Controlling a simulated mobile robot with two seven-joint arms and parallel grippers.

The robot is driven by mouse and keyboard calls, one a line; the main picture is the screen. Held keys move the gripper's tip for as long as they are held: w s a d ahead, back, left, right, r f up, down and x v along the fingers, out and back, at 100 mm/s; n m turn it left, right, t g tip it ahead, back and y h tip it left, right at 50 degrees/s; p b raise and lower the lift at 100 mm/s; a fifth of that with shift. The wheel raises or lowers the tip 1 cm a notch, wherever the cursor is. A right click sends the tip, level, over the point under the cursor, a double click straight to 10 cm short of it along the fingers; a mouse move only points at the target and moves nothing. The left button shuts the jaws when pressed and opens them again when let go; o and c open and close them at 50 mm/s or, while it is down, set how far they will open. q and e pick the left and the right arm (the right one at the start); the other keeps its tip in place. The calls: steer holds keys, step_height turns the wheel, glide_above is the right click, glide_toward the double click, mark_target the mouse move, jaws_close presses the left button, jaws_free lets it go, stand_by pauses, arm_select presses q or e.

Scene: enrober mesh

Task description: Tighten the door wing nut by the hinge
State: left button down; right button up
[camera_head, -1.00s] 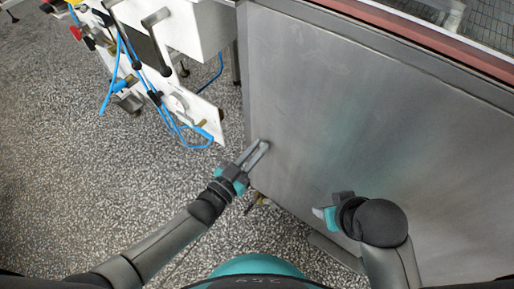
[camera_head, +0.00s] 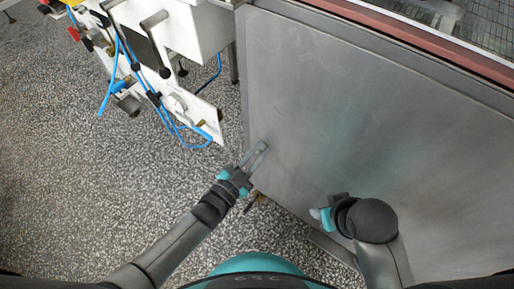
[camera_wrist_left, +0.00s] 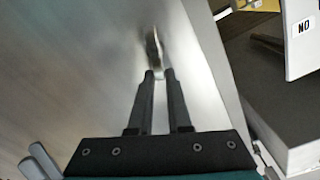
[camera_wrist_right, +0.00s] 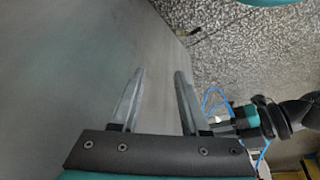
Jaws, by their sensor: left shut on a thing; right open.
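The door is a large grey steel panel (camera_head: 340,120) in front of me. My left gripper (camera_head: 263,147) is at the door's left edge side, its fingers pointing at the panel. In the left wrist view, its fingertips (camera_wrist_left: 159,76) are close together on the wing nut (camera_wrist_left: 154,48), a small metal piece standing out from the panel. Its far part shows beyond the tips; the rest is hidden between them. In the head view the fingers cover the nut. My right gripper (camera_head: 322,214) is lower right, before the panel. In the right wrist view it is open and empty (camera_wrist_right: 160,75).
A white machine part (camera_head: 195,30) with blue hoses (camera_head: 160,105) and handles stands at upper left. Speckled floor (camera_head: 90,170) lies open to the left. A reddish rail (camera_head: 430,35) runs along the panel's top. The hinge cannot be clearly made out.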

arm_select(q)
steer(key=m, duration=0.2)
steer(key=d+m, duration=0.1)
steer(key=shift+s+f, duration=0.35)
steer(key=shift+f, duration=0.05)
steer(key=shift+s+f+m, duration=0.15)
steer(key=shift+f+m, duration=0.05)
steer(key=shift+m, duration=0.7)
steer(key=shift+s+d+f+m+b, duration=0.15)
steer(key=shift+m+b, duration=0.2)
steer(key=shift+m, duration=0.25)
steer(key=shift+d+f+m, duration=0.1)
steer(key=shift+f+m, duration=0.1)
steer(key=shift+m, duration=0.5)
steer(key=m, duration=0.1)
steer(key=m+b, duration=0.1)
steer(key=shift+f+m, duration=0.3)
steer(key=shift+f, duration=0.05)
steer(key=shift+f+m+b, duration=0.15)
steer(key=shift+m+b, duration=0.15)
steer(key=shift+m, duration=0.3)
steer(key=shift+f+m+b, duration=0.2)
steer(key=shift+m+b, duration=0.15)
steer(key=shift+m, duration=0.65)
arm_select(e)
steer(key=shift+w+a+r+t+y, duration=0.6)
steer(key=shift+w+a+r+t, duration=0.7)
steer(key=shift+t, duration=0.1)
